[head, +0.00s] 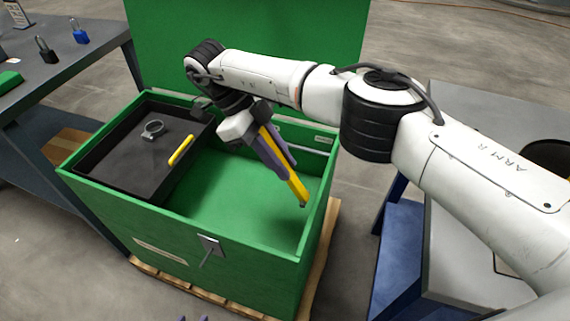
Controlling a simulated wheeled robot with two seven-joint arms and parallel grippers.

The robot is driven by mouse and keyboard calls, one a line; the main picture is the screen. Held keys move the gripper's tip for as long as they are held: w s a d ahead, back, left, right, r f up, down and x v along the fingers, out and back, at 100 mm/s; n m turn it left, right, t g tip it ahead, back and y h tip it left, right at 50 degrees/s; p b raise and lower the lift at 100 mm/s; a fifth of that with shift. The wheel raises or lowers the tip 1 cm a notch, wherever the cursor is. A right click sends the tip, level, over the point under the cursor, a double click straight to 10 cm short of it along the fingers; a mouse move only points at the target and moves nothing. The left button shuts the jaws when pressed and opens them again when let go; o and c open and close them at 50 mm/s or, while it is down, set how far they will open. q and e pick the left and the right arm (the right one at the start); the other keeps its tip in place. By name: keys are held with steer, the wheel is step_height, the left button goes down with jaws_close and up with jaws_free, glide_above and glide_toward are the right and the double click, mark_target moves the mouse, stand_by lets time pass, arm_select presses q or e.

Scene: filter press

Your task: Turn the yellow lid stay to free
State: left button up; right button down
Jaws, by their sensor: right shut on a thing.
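The yellow lid stay (298,190) is a bar slanting down to the right inside the right part of the green chest (130,225). My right gripper (280,160), with purple fingers, reaches down over the chest and is shut on this bar. The chest's green lid (165,45) stands raised at the back. Only the purple fingertips of my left gripper (194,319) show at the bottom edge, in front of the chest, apart and with nothing seen between them.
A black tray (105,165) sits in the chest's left part, with a grey ring clamp (152,129) and a yellow handle (181,150). A latch (210,246) is on the chest's front. A bench (85,60) with padlocks stands left; a grey table (450,270) stands right.

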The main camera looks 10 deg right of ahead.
arm_select(q)
steer(key=shift+w+a+f+b, duration=0.15)
steer(key=shift+w+f+b, duration=0.05)
steer(key=shift+b, duration=0.15)
arm_select(e)
steer(key=shift+w+a, duration=0.2)
steer(key=shift+a, duration=0.05)
